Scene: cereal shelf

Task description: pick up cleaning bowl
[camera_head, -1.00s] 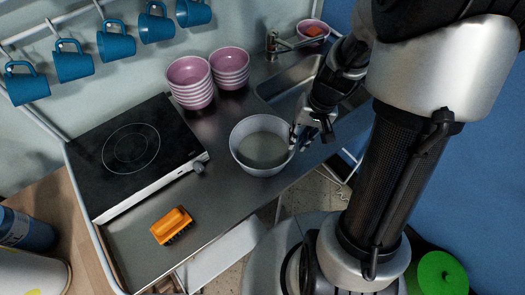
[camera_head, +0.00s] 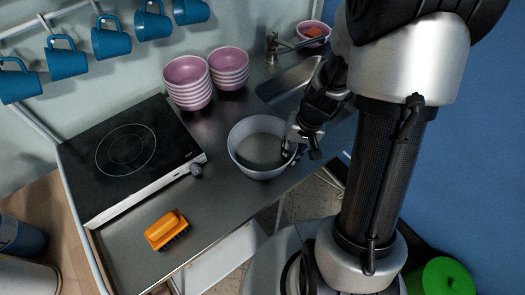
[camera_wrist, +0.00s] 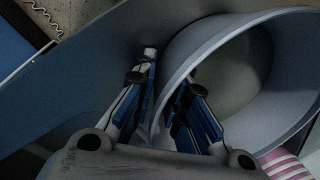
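The cleaning bowl (camera_head: 260,170) is a pale grey, wide round bowl on the metal counter, right of the hob and in front of the pink bowls. It looks empty. My gripper (camera_head: 292,149) is at its right rim in the head view. In the wrist view the bowl (camera_wrist: 225,40) fills the right side. My gripper (camera_wrist: 168,72) straddles its wall there, the left finger outside and the right finger inside. The fingers look spread, with a gap between the left finger and the wall. Firm contact is not visible.
Two stacks of pink bowls (camera_head: 188,90) stand behind the bowl. A black hob (camera_head: 125,150) is to the left, with an orange brush (camera_head: 166,229) in front of it. A sink (camera_head: 290,82) lies at the back right. Blue mugs (camera_head: 112,38) hang on the wall.

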